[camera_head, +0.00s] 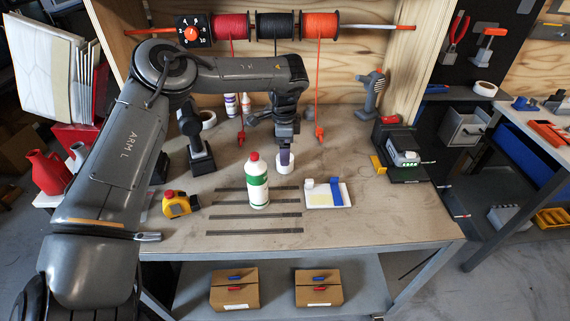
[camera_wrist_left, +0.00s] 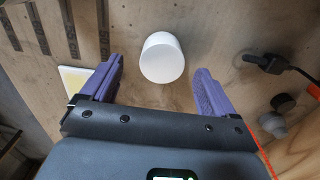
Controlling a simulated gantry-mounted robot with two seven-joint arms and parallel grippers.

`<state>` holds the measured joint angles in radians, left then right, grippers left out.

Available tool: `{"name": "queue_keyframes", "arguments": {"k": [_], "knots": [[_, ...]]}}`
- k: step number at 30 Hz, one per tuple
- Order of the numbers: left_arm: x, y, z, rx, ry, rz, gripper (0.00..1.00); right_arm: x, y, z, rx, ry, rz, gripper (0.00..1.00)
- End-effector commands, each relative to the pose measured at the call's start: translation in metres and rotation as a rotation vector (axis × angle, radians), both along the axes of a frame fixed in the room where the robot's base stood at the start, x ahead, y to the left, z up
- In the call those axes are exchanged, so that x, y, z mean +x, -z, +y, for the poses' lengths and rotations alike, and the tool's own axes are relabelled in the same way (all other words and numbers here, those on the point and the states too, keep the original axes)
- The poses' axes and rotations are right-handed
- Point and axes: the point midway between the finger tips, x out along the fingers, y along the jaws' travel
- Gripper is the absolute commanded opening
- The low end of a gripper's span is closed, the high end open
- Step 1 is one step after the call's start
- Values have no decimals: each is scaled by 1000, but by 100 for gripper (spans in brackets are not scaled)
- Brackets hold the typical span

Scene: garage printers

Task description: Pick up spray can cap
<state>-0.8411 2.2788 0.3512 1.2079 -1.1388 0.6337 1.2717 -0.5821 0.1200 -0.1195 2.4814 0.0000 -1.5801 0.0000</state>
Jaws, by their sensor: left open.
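The spray can cap is a plain white cylinder (camera_head: 284,166) on the workbench, below my left gripper and behind the green and white bottle. In the left wrist view the white cap (camera_wrist_left: 162,57) lies ahead of and between the fingers. My left gripper (camera_head: 285,157) points down over it. In the wrist view the purple fingers of the gripper (camera_wrist_left: 159,70) are wide apart with nothing held. I cannot tell whether the fingertips touch the cap. My right gripper is not in view.
A green and white bottle (camera_head: 258,183) with a red top stands in front. Filament spools (camera_head: 275,25) hang above, with red strands (camera_head: 318,95) dangling near my arm.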

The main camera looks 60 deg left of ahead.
Motion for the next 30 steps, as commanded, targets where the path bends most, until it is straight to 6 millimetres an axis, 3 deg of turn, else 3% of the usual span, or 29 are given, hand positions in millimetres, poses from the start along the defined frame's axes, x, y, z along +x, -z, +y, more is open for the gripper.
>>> {"name": "queue_keyframes", "arguments": {"k": [5, 15, 24, 30], "knots": [[0, 10, 0, 0, 0, 1, 88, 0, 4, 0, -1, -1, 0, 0], [3, 50, 1, 0, 0, 1, 88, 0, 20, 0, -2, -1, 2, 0], [3, 54, 1, 0, -1, -1, 88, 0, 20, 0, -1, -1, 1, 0], [3, 54, 1, 1, -1, 0, 59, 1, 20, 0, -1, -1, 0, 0]]}}
